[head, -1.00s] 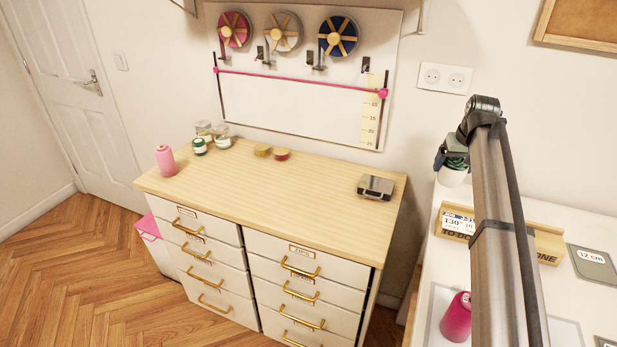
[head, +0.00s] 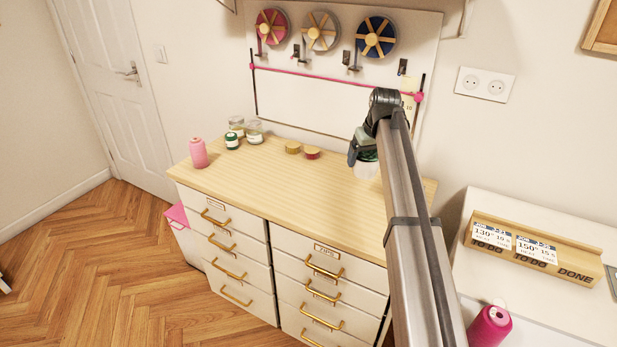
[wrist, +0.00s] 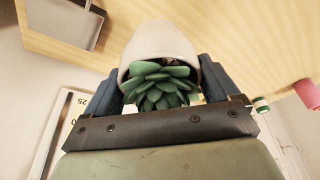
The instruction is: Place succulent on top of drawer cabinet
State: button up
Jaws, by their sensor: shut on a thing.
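The succulent has green leaves (wrist: 163,88) and a pale white pot (wrist: 158,42). My gripper (head: 362,156) is shut on the pot, with one finger on each side of it in the wrist view. In the head view the white pot (head: 366,171) shows below my gripper, over the back right part of the drawer cabinet (head: 290,192). I cannot tell whether the pot touches the top. The cabinet has a light wood top and white drawers with brass handles. My arm covers part of its right side.
A pink thread cone (head: 198,153), jars (head: 253,132) and two small tins (head: 292,148) stand along the cabinet's back and left. A grey box (wrist: 72,18) on the wood shows in the wrist view; my arm hides it in the head view. The top's middle is clear.

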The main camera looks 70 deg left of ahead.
aim_at(372, 157)
jog(key=shift+s+f, duration=0.2)
jog(key=shift+f, duration=0.1)
jog(key=shift+a+f, duration=0.1)
jog(key=shift+f, duration=4.55)
jog(key=shift+f, duration=0.1)
jog(key=o, duration=1)
jog(key=shift+o, duration=0.2)
jog(key=v, duration=1.2)
